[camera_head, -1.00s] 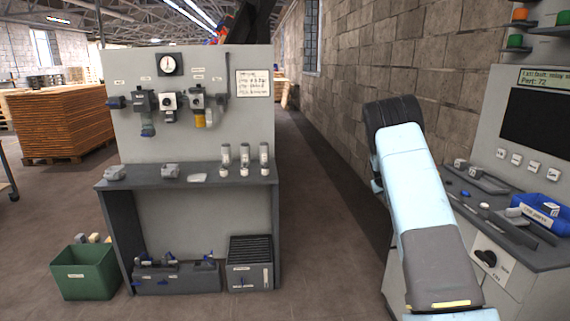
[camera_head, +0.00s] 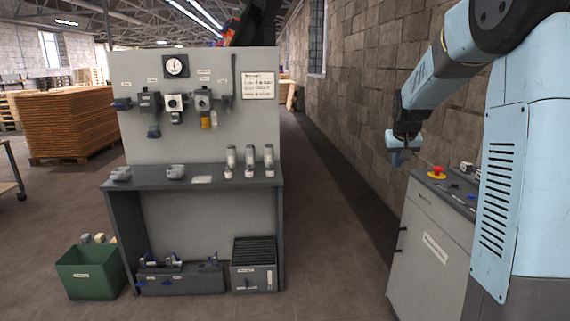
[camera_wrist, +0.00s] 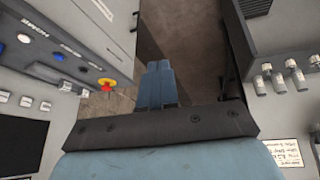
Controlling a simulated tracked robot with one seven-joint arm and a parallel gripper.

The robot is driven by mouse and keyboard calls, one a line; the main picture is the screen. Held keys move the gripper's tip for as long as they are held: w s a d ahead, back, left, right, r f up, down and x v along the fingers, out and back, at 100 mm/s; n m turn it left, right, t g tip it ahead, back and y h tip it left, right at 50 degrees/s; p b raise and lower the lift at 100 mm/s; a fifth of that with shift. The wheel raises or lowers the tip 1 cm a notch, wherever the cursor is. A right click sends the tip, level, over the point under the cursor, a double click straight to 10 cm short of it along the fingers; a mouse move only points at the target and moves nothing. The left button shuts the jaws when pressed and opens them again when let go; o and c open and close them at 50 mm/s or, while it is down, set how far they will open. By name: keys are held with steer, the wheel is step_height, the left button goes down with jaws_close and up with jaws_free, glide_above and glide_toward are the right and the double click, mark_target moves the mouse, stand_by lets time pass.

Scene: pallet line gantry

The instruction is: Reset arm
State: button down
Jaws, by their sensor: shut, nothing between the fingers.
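My arm is raised at the right of the head view, bent over with its wrist hanging down. My gripper (camera_head: 397,160) points downward in front of the brick wall, above and left of the grey control console (camera_head: 432,240). In the wrist view my gripper (camera_wrist: 160,68) shows as two blue fingers side by side, touching. It is shut with nothing between the fingers. Brown floor lies beyond the fingertips. The arm's upper links show partly at the right edge of the head view.
A red emergency button (camera_head: 437,172) sits on the console top, close to my gripper. A grey workbench (camera_head: 190,182) with a tool panel stands at left. A green bin (camera_head: 90,273) is on the floor beside it. The aisle between bench and console is clear.

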steer(key=s+a+r+y, duration=0.1)
steer(key=s+a+r, duration=0.2)
steer(key=s, duration=0.7)
steer(key=s+a+r, duration=0.3)
steer(key=s+a, duration=0.1)
steer(key=s, duration=0.5)
steer(key=s+a+f, duration=0.1)
steer(key=s+a, duration=0.1)
steer(key=s, duration=0.7)
steer(key=s+a+f+n, duration=0.1)
steer(key=s+a+f, duration=0.1)
steer(key=s, duration=0.8)
steer(key=shift+s+y, duration=0.2)
steer(key=shift+y, duration=0.1)
